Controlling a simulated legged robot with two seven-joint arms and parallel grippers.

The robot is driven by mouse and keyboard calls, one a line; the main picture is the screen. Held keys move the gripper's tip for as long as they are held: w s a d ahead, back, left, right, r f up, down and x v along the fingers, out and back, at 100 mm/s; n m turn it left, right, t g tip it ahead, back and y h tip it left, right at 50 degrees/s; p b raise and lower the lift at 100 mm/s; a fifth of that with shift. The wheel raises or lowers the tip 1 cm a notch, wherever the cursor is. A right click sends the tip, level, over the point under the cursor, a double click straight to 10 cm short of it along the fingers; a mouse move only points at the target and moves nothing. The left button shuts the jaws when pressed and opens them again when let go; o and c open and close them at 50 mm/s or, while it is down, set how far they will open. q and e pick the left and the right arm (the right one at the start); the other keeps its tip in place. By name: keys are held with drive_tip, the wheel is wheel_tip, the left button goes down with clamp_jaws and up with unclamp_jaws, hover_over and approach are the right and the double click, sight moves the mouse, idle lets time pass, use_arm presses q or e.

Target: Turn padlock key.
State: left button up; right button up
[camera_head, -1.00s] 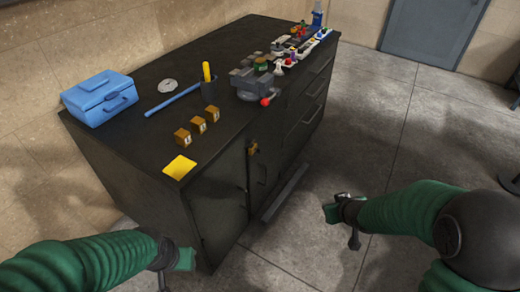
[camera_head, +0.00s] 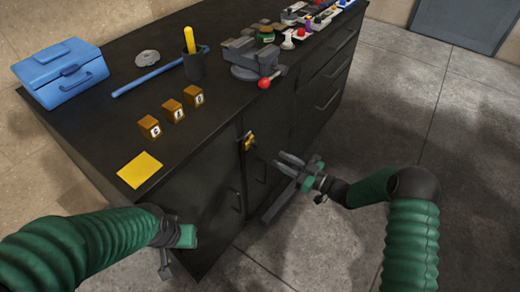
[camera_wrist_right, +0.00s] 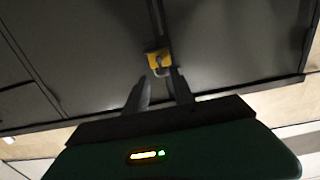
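A small yellow padlock (camera_head: 249,141) hangs on the front of the dark cabinet (camera_head: 215,193), near its top edge. It also shows in the right wrist view (camera_wrist_right: 158,60), just beyond the fingertips; a key cannot be made out. My right gripper (camera_head: 284,161) is open and empty, to the right of the padlock and a little below it. In the wrist view its two fingers (camera_wrist_right: 157,84) stand apart, pointing at the padlock without visible contact. My left gripper (camera_head: 180,237) is low at the cabinet's left front corner; its fingers are mostly hidden.
On the cabinet top are a blue toolbox (camera_head: 62,76), a yellow note (camera_head: 139,170), small wooden blocks (camera_head: 172,110), a dark cup (camera_head: 194,66) and a grey vise (camera_head: 250,60) with a red knob. A cabinet handle (camera_head: 236,202) sticks out below the padlock.

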sight(254, 146)
drive_tip(key=b+x, duration=0.1)
drive_tip(key=x, duration=0.8)
drive_tip(key=shift+w+a, duration=0.2)
drive_tip(key=shift+d, duration=0.1)
clamp_jaws()
